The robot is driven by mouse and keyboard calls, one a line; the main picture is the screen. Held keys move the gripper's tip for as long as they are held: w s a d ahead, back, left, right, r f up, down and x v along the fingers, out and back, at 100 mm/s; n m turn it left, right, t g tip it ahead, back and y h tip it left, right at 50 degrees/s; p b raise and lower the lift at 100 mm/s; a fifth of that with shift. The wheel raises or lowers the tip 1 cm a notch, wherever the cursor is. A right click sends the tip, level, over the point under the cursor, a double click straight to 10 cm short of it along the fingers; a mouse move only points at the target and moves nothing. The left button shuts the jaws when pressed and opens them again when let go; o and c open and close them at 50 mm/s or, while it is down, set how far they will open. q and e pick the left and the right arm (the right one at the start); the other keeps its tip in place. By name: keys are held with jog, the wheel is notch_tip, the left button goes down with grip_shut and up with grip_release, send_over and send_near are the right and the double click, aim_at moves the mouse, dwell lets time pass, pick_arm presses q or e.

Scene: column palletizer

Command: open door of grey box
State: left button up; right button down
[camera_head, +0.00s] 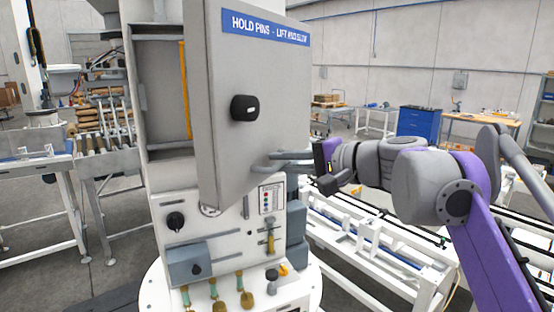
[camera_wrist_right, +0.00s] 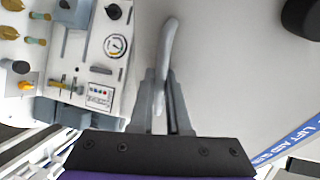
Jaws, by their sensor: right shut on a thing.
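The grey box (camera_head: 160,28) stands upright in the middle of the head view. Its grey door (camera_head: 240,160) stands ajar, turned out from the box, with part of the dark interior showing to its left. The door has a black knob (camera_head: 245,107) and a blue label. My right gripper (camera_head: 285,160) comes from the right and is at the door's lower right side. In the right wrist view its two fingers are shut around the curved grey door handle (camera_wrist_right: 168,50). In the head view the handle is mostly hidden among the fingers. My left gripper is not in view.
A white control panel (camera_head: 175,247) with knobs and levers sits below the door. A roller conveyor (camera_head: 105,150) stands left, and a white conveyor frame (camera_head: 355,235) lies right, under my right arm. A blue cabinet (camera_head: 417,122) stands far behind.

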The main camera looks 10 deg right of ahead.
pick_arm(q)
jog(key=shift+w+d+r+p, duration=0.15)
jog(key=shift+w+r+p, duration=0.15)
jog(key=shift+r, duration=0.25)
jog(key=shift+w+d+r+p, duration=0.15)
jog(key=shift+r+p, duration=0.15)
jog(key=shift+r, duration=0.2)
pick_arm(e)
jog(key=s+d+n+g+y, duration=0.1)
jog(key=d+n+g+y, duration=0.3)
jog(key=d, duration=1)
jog(key=shift+r+n+g+y, duration=0.15)
jog(key=shift+n+g+y, duration=0.15)
jog(key=shift+n+g, duration=0.9)
jog(key=shift+d, duration=0.1)
jog(key=c, duration=1.2)
grip_release()
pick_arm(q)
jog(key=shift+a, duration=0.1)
pick_arm(e)
jog(key=shift+o, duration=0.2)
jog(key=shift+s, duration=0.1)
